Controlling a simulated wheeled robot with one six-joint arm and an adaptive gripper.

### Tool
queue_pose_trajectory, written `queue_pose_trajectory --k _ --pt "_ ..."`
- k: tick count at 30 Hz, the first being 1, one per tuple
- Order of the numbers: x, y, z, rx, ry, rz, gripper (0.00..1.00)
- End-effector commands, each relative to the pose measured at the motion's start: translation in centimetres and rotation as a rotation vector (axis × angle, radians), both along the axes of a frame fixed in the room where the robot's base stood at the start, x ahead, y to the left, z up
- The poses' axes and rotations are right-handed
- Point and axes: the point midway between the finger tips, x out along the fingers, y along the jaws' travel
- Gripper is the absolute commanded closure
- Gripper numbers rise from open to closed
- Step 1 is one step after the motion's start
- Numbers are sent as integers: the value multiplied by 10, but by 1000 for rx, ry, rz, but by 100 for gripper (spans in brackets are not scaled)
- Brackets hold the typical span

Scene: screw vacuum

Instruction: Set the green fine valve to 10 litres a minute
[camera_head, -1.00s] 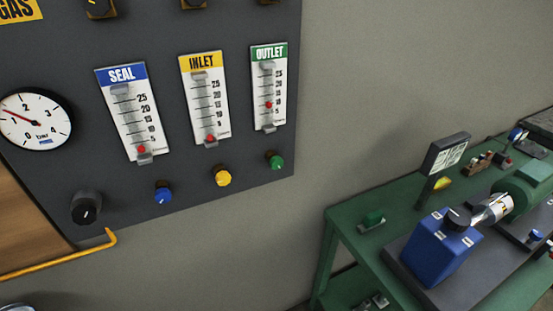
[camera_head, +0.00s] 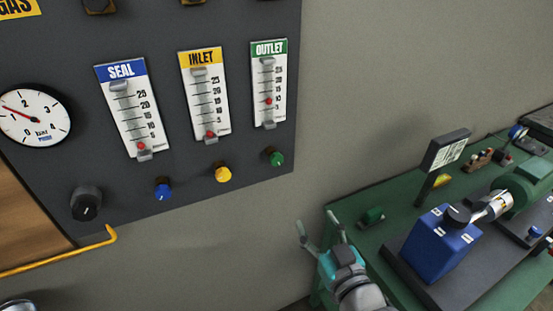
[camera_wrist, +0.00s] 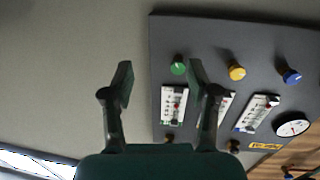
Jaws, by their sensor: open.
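The green valve knob (camera_head: 276,157) is on the dark panel's lower right, below the OUTLET flow meter (camera_head: 258,98). The red float in that meter sits low to mid scale, near the 10 mark; the exact reading is too small to tell. My gripper (camera_head: 318,226) is open and empty, below and right of the panel in the head view. In the wrist view, which is upside down, my gripper (camera_wrist: 160,70) frames the green knob (camera_wrist: 178,66) beyond its fingers, closer to the right finger. The gripper is not touching the knob.
The yellow knob (camera_head: 223,174) and blue knob (camera_head: 163,188) are left of the green one, with a black knob (camera_head: 86,203) farther left. A yellow pipe (camera_head: 70,255) runs beneath the panel. A green bench (camera_head: 400,197) with equipment stands at right. Bare wall separates panel and bench.

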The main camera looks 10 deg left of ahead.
Motion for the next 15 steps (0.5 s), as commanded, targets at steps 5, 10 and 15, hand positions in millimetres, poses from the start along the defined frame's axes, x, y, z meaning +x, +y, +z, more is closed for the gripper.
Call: queue_pose_trajectory --k 5,10,15 --pt "20 27 48 -24 -48 75 41" --pt "27 42 72 -39 -69 116 41" --pt "32 48 78 -44 -74 126 41"
